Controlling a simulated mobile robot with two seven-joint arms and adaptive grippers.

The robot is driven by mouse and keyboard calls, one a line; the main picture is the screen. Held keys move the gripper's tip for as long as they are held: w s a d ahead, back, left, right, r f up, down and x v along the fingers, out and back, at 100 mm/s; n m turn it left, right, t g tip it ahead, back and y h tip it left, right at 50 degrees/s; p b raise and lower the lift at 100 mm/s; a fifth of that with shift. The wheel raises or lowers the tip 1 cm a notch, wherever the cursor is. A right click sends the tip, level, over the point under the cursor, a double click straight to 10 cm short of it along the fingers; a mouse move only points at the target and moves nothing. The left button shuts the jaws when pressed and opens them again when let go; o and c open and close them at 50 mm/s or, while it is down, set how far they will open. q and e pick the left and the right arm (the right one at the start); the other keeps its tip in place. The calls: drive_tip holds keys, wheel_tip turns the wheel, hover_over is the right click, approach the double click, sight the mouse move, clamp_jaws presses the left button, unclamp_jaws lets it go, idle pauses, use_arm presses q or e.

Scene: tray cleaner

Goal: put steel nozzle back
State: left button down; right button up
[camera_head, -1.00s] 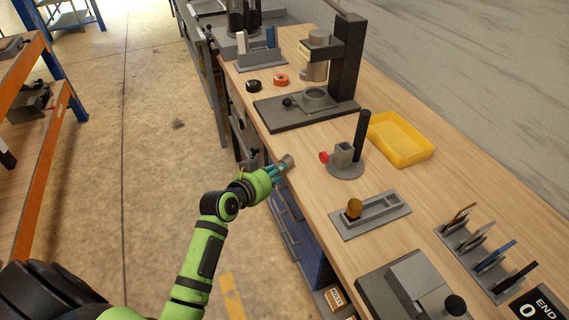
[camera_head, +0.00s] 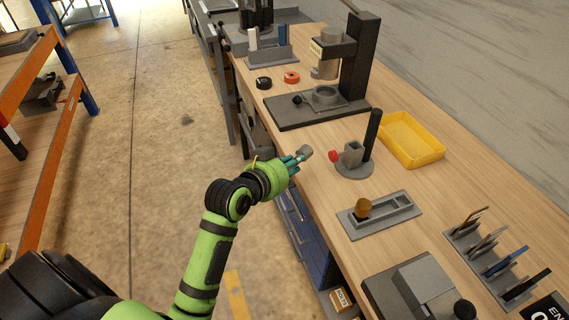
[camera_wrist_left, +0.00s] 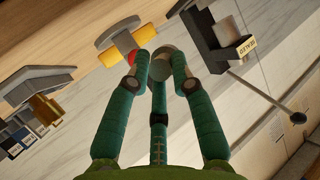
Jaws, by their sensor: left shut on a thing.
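My left gripper (camera_head: 295,159) is shut on a small grey steel nozzle (camera_head: 304,152) and holds it over the bench's near edge, left of the small stand. In the left wrist view the grey nozzle (camera_wrist_left: 165,62) sits between the fingertips, partly hidden by them. A grey slotted holder (camera_head: 400,216) lies on the bench to the right and nearer. A brass-coloured piece (camera_head: 362,208) stands upright at its left end, and its longer slot looks empty. My right gripper is not in view.
A small stand with black post (camera_head: 371,132) and red knob (camera_head: 334,156) is just right of the gripper. A yellow bin (camera_head: 412,152) lies behind it. A press (camera_head: 358,60) stands farther back. A rack of tools (camera_head: 497,262) and a grey box (camera_head: 412,290) are nearer right.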

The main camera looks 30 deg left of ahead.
use_arm(q)
drive_tip(key=s+d+r+m+g+h, duration=0.2)
drive_tip(key=s+m+h, duration=0.2)
drive_tip(key=s, duration=0.2)
drive_tip(key=s+d+r+m+g+h, duration=0.3)
drive_tip(key=s+m+h, duration=0.2)
drive_tip(key=s, duration=0.2)
drive_tip(key=shift+r+g+h, duration=0.15)
drive_tip(key=shift+g+h, duration=0.15)
drive_tip(key=shift+d, duration=0.15)
